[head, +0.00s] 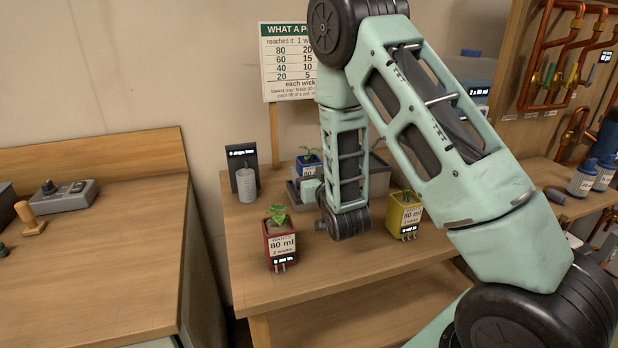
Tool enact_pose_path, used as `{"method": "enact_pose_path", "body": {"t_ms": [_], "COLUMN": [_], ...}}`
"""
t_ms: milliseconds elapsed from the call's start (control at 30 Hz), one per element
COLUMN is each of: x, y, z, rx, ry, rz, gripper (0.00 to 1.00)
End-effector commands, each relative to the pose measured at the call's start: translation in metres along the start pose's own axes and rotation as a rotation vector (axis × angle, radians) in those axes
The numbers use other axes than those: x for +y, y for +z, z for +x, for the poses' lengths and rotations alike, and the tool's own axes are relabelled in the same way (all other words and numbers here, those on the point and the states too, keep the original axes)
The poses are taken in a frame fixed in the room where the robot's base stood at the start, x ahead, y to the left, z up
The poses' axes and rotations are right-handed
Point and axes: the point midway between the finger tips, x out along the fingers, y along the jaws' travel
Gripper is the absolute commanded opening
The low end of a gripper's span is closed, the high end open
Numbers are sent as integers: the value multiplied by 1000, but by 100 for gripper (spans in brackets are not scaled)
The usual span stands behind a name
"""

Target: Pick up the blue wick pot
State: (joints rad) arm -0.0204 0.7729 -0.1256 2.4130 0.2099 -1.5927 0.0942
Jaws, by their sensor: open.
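The blue wick pot (308,166) holds a small green plant and stands toward the back of the wooden table, by a grey tray (379,176). Its lower part is partly hidden by my gripper. My gripper (297,190) is at the end of the arm, just in front of the blue pot and low over the table. It is open, with nothing seen between its fingers. The fingers are small here, and the exact gap to the pot cannot be told.
A red pot (281,243) stands front left and a yellow pot (404,214) to the right, close to my arm. A grey cup (246,185) stands by a dark sign (238,160). A chart (288,60) stands behind.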

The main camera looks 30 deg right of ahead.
Motion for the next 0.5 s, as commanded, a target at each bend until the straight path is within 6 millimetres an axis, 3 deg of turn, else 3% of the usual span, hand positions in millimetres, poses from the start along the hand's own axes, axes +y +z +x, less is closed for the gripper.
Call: {"method": "enact_pose_path", "body": {"t_ms": [267, 500], "x": [1, 4], "y": [-2, -2], "z": [22, 56], "rx": [0, 0], "ry": [0, 0], "rz": [-1, 0], "gripper": [80, 80]}}
